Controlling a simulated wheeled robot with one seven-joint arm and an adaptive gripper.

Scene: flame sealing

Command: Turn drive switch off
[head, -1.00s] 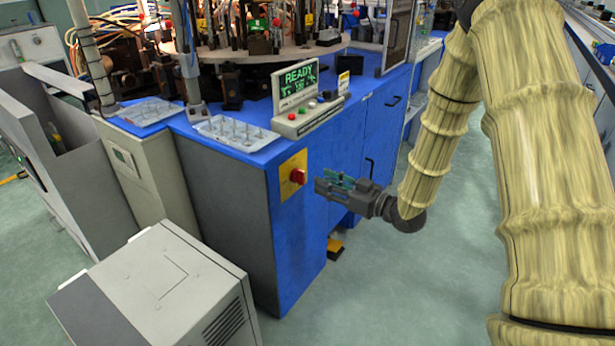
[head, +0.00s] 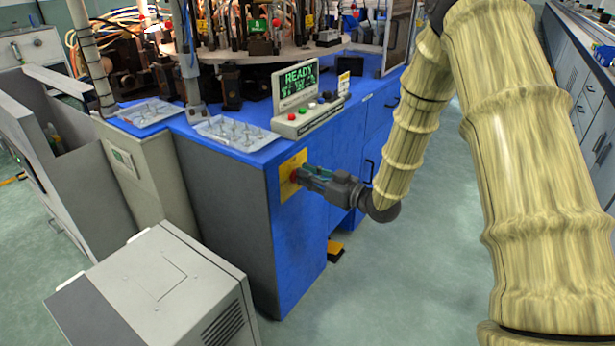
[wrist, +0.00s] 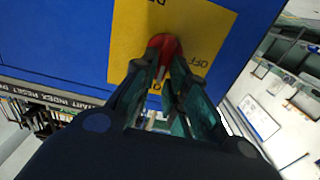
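The drive switch is a red knob (wrist: 165,44) on a yellow plate (wrist: 125,35). The yellow plate (head: 291,163) is on the blue cabinet's side near its front corner. An "OFF" mark shows on the plate to the right of the knob in the wrist view; a cut-off, upside-down label is above it. My gripper (wrist: 165,66) has one finger on each side of the knob, and its fingertips are drawn in against it. In the head view my gripper (head: 300,177) reaches the plate from the right and mostly hides the knob.
The blue cabinet (head: 300,245) carries a control box (head: 312,119) with a screen reading "READY" and coloured buttons. Clear parts trays (head: 236,133) lie on its top. A grey box unit (head: 160,290) stands on the floor in front. The floor to the right is free.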

